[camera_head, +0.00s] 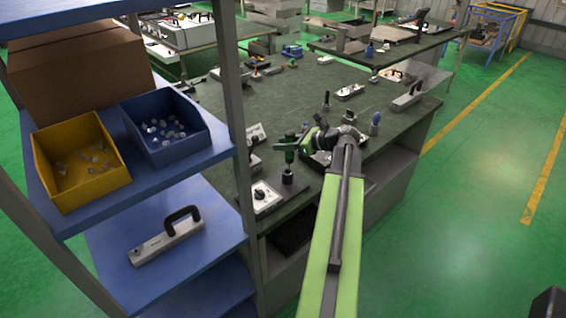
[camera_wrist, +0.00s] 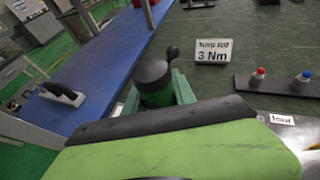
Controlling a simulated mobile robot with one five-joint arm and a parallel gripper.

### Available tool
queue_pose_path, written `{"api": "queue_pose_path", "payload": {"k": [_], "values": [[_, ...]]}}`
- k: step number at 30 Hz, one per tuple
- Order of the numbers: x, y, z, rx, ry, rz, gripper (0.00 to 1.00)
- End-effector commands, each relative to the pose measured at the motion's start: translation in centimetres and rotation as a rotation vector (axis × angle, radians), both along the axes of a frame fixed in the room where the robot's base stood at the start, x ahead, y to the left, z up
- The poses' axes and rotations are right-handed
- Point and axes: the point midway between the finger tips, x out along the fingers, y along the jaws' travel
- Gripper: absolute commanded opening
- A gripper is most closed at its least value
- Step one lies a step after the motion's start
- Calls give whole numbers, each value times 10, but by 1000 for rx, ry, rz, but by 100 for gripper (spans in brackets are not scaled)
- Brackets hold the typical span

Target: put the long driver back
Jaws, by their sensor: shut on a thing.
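My gripper (camera_head: 291,146) is at the near left part of the dark green workbench (camera_head: 290,90), beside the blue shelf rack. The driver also shows in the head view (camera_head: 288,157), above a dark round base on the bench. I cannot tell whether its lower end touches that base. Its full length is hidden in the wrist view.
A "3 Nm" sign (camera_wrist: 212,57) and a panel with red and blue knobs (camera_wrist: 278,86) stand close by. The blue rack (camera_head: 190,250) with bins is close on the left. Open green floor is right.

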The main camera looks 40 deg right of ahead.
Motion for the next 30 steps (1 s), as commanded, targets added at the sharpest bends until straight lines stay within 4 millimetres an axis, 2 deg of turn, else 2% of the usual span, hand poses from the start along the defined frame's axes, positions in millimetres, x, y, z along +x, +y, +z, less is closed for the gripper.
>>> {"api": "queue_pose_path", "payload": {"k": [7,15,22,26,27,30], "values": [[4,6,-7,1,-1,-1,0],[4,5,-47,1,-1,-1,0],[4,5,-43,1,-1,-1,0],[4,5,-47,0,-1,-2,0],[3,4,-47,0,0,-2,34],[3,4,-46,0,0,-2,47]]}}
